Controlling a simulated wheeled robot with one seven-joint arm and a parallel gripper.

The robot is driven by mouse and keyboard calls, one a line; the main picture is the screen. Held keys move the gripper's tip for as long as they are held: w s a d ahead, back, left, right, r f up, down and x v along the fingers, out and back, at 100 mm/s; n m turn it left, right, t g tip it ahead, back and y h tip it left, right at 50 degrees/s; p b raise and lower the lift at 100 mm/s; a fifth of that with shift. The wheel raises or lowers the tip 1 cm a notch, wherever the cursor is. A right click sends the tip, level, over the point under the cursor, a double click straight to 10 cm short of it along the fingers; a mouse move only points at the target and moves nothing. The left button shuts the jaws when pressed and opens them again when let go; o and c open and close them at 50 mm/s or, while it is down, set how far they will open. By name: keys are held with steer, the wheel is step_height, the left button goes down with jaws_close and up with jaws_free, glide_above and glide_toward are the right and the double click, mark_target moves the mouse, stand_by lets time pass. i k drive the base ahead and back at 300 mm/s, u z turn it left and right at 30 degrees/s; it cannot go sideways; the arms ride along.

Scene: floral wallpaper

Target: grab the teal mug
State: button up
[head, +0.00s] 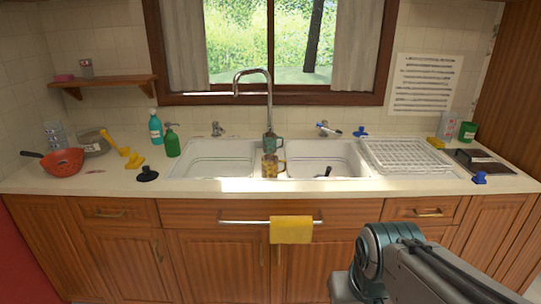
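The teal mug (272,143) stands upright at the back of the divider between the two sink basins, just in front of the faucet. A brown-yellow patterned mug (271,166) stands in front of it on the divider and seems to hide its lower part. The teal mug's handle seems to point right. My arm shows at the lower right, in front of the cabinets and well short of the mugs. My gripper itself is not visible, so its opening and anything in it cannot be seen.
The tall faucet (268,88) rises behind the mugs. A white dish rack (405,156) is right of the sink. Green soap bottles (172,142), a black plunger (147,174) and a red colander (63,162) stand left. A yellow towel (291,230) hangs on the front bar.

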mark_target(269, 139)
steer(key=z, duration=0.15)
steer(key=k, duration=0.3)
steer(key=u, duration=1.1)
steer(key=i, duration=2.05)
steer(key=z, duration=1.1)
steer(key=i, duration=0.35)
steer(key=z, duration=0.2)
